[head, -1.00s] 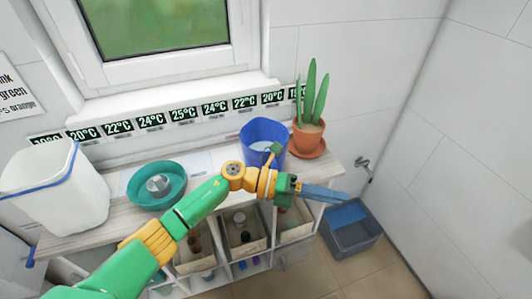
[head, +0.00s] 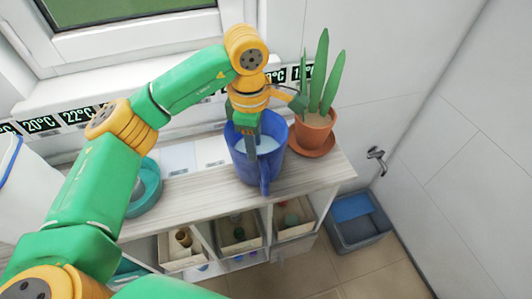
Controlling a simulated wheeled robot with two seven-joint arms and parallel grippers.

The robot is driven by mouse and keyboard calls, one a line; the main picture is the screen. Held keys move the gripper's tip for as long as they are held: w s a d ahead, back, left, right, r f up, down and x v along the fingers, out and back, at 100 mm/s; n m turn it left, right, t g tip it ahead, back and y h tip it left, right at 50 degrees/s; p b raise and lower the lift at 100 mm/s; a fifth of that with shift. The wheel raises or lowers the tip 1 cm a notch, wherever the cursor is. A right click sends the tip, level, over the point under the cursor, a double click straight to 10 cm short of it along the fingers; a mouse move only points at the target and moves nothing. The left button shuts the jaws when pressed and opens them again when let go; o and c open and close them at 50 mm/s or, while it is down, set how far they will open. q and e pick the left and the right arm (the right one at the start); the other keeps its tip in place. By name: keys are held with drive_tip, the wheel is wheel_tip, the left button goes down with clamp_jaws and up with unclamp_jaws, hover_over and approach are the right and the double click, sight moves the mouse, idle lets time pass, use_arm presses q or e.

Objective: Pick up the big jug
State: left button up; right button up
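A blue jug (head: 274,165) stands upright on the wooden top of the shelf unit, with a pale surface inside and its handle toward me. My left gripper (head: 252,142) points down over the jug's opening, with a dark finger reaching inside the rim. The gripper hides part of the jug's far rim. I cannot tell how far apart the fingers are or whether they touch the jug wall. My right gripper is not in view.
A potted plant (head: 313,128) on a terracotta saucer stands close to the jug's right. A teal bowl (head: 150,190) and a white container (head: 28,185) are to the left, partly behind my arm. Bins with small items fill the shelf below. A grey-blue crate (head: 360,232) sits on the floor.

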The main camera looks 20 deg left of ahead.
sight(254, 168)
use_arm(q)
drive_tip(key=f+p, duration=0.1)
drive_tip(key=f, duration=0.1)
drive_tip(key=f+p, duration=0.1)
drive_tip(key=f, duration=0.1)
drive_tip(key=f+p, duration=0.1)
drive_tip(key=f, duration=0.2)
drive_tip(key=shift+s+p, duration=0.35)
drive_tip(key=shift+s, duration=0.15)
clamp_jaws()
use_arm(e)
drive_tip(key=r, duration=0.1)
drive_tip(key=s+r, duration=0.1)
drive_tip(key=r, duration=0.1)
use_arm(q)
drive_tip(key=shift+d, duration=0.1)
idle(0.3)
